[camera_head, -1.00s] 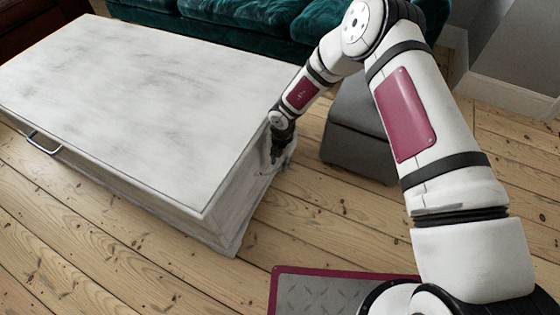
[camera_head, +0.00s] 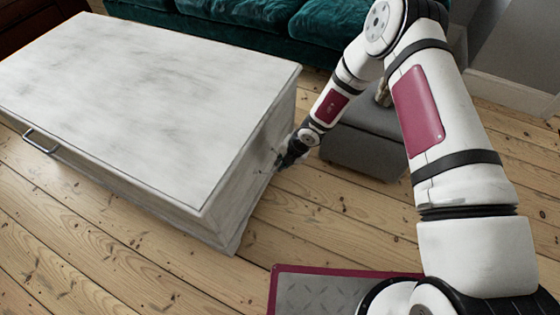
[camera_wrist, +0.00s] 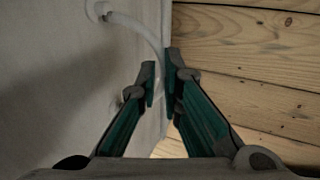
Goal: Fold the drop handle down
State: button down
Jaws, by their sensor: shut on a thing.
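A pale drop handle (camera_wrist: 137,27) shows in the wrist view on the end face of a whitewashed chest (camera_head: 150,90). Its curved bar runs from a round mount on the face out to between my fingertips. My gripper (camera_wrist: 161,72) is shut on the bar, which stands out from the face. The fingers hide part of the bar and the far mount is hard to make out. In the head view my gripper (camera_head: 282,162) is beside the chest's right end, and the handle is too small and covered to make out there.
Another metal handle (camera_head: 40,142) is on the chest's long front side. A grey footstool (camera_head: 365,150) stands close behind and right of my wrist. A teal sofa (camera_head: 240,25) is at the back. Bare floorboards (camera_head: 310,215) lie open in front of the chest's right end.

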jog(key=f+t+y+b, duration=0.1)
jog(key=y, duration=0.1)
jog(key=f+t+y+b, duration=0.1)
jog(key=f+y+b, duration=0.1)
jog(key=y, duration=0.1)
jog(key=f+t+y+b, duration=0.1)
jog(key=y, duration=0.2)
jog(key=shift+w+a+f+b, duration=0.15)
jog(key=shift+a+f+b, duration=0.15)
jog(key=shift+f+b, duration=0.1)
jog(key=c, duration=2.3)
grip_release()
jog(key=o, duration=0.6)
jog(key=v, duration=1.2)
jog(key=shift+f, duration=0.1)
